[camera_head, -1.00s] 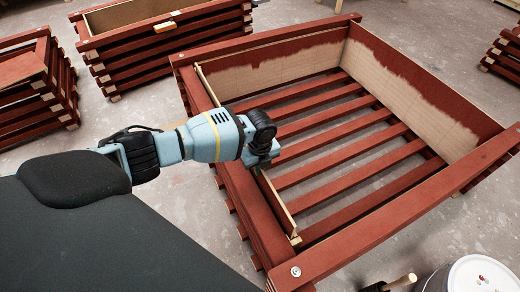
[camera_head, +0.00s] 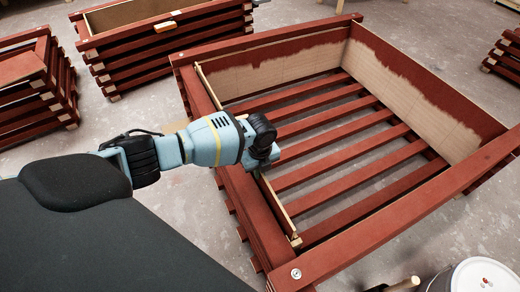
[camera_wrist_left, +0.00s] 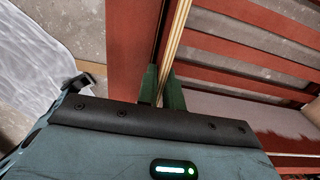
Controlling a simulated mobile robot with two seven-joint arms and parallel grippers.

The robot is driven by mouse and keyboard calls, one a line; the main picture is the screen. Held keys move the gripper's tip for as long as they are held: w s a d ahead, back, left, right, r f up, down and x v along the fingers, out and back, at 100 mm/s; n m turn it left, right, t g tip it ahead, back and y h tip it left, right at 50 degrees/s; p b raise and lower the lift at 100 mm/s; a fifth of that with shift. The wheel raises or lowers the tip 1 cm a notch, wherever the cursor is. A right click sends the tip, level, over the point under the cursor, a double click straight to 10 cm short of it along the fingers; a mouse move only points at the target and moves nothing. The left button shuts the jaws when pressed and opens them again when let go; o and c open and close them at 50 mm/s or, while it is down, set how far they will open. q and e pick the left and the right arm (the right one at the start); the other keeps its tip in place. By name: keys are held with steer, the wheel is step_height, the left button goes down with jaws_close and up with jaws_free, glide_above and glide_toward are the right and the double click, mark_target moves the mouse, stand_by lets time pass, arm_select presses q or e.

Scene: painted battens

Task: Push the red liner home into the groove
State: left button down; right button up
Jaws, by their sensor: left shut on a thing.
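A large red slatted crate (camera_head: 330,245) stands in front of me, open at the top. A thin liner panel (camera_head: 275,205) with a pale top edge stands upright along the inside of its left wall. My left gripper (camera_head: 264,163) is over the middle of that wall, on the panel's top edge. In the left wrist view the green fingers (camera_wrist_left: 162,88) are shut on the liner, whose pale edge (camera_wrist_left: 177,35) runs up between them beside the red rail. The lower edge of the liner and the groove are hidden. My right gripper is not in view.
Other liners, part red and part bare wood, line the far wall (camera_head: 275,75) and right wall (camera_head: 410,90). More red crates (camera_head: 165,50) stand at the back and left. A white bucket (camera_head: 478,278) and a wooden handle (camera_head: 402,284) are at bottom right.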

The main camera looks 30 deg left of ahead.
arm_select(q)
steer(key=shift+f+b, duration=0.6)
steer(key=shift+f, duration=0.65)
steer(key=shift+f+b, duration=0.3)
steer(key=shift+b, duration=0.2)
steer(key=c, duration=1.5)
jaws_free()
steer(key=shift+f, duration=0.1)
step_height(320, 180, up, 8)
steer(key=p, duration=0.2)
steer(key=shift+f+p, duration=0.15)
steer(key=shift+p, duration=0.15)
